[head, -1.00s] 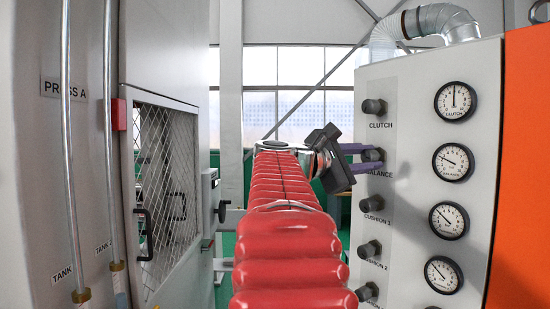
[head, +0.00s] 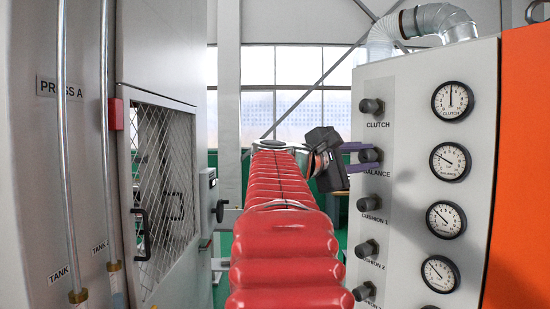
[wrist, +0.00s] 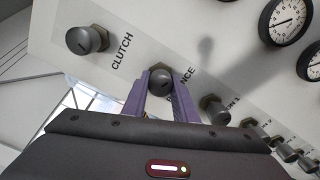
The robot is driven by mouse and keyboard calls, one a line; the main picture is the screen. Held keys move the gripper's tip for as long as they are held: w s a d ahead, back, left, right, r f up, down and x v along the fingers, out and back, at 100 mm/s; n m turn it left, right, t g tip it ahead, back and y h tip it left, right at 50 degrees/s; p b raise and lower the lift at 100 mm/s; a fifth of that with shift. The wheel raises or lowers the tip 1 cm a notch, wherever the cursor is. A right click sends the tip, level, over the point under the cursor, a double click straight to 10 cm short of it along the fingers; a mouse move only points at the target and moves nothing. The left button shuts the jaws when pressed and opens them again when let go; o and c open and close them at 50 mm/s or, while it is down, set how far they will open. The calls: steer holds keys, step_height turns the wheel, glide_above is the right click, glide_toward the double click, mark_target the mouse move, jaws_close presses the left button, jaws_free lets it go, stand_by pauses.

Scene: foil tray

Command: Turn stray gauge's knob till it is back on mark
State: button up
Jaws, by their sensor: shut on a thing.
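The BALANCE knob (head: 369,155) is a dark round knob on the grey panel, second from the top. My gripper (head: 366,158) is at it, its purple fingers on either side of the knob. The wrist view also shows the knob (wrist: 161,80) clasped between the two fingers. The BALANCE gauge (head: 450,162), to its right, has its needle pointing up and left. The CLUTCH gauge (head: 453,102) needle points straight up. The two lower gauges, (head: 446,220) and (head: 440,274), have needles pointing up and left. Any marks on the dials are too small to read.
The CLUTCH knob (head: 371,107) sits above the held knob, and the CUSHION 1 knob (head: 369,203) and CUSHION 2 knob (head: 366,249) below. A press with a mesh door (head: 163,190) stands at the left. The panel (head: 410,130) is close on the right.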

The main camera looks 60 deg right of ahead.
steer(key=m, duration=0.5)
steer(key=shift+f+m, duration=0.1)
steer(key=shift+m, duration=2)
steer(key=o, duration=1)
steer(key=shift+o, duration=0.2)
steer(key=shift+a, duration=0.15)
steer(key=shift+w+a+r, duration=0.15)
steer(key=shift+a+r, duration=0.05)
steer(key=v, duration=1.3)
steer(key=shift+w+f, duration=0.15)
